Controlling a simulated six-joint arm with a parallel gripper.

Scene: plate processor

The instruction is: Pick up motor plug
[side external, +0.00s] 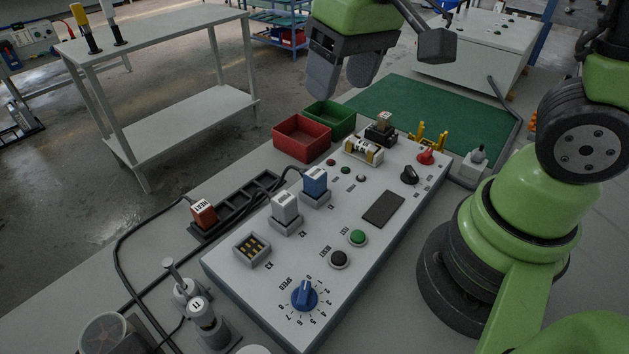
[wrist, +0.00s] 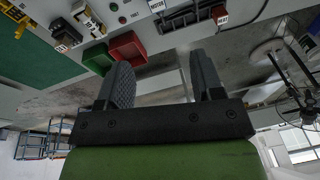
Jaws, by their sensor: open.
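The plug labelled MOTOR (wrist: 157,5) is cut off at the top edge of the wrist view. It appears to be the blue plug (side external: 315,182) with a white top label in the side view, seated upright on the grey control panel (side external: 290,247). A white plug (side external: 286,208) stands beside it. The red HEAT plug (side external: 204,214) sits on the black rack to the left; it also shows in the wrist view (wrist: 222,18). My gripper (side external: 341,88) is open and empty, high beyond the far end of the panel and well away from the plugs. Its fingers (wrist: 160,66) are spread.
A red bin (side external: 302,138) and a green bin (side external: 330,119) stand behind the panel. A blue speed knob (side external: 304,295), buttons, fuse holder and relay rise from the panel. Black cables run around the rack (side external: 235,204).

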